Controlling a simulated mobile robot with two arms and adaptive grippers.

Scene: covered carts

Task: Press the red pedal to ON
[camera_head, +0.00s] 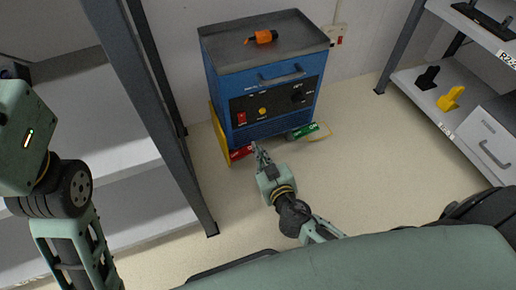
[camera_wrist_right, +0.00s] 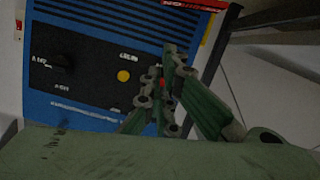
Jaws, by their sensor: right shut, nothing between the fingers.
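The red pedal (camera_head: 240,153) sits low at the front left foot of the blue cart (camera_head: 225,85), partly hidden by my right gripper. My right gripper (camera_head: 257,147) is shut and empty, its fingertips just right of the pedal; I cannot tell whether they touch it. In the right wrist view the shut fingers (camera_wrist_right: 166,85) show in front of the cart's face, and a red strip with white lettering, which looks like the pedal (camera_wrist_right: 190,5), is at the top edge. My left arm is at the left; its gripper is out of view.
A green pedal (camera_head: 304,131) is at the cart's right foot. The cart's black panel has a red switch (camera_head: 241,118) and knobs. An orange tool (camera_head: 263,37) lies on top. A grey shelf post (camera_head: 165,130) stands at the left. Floor to the right is clear.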

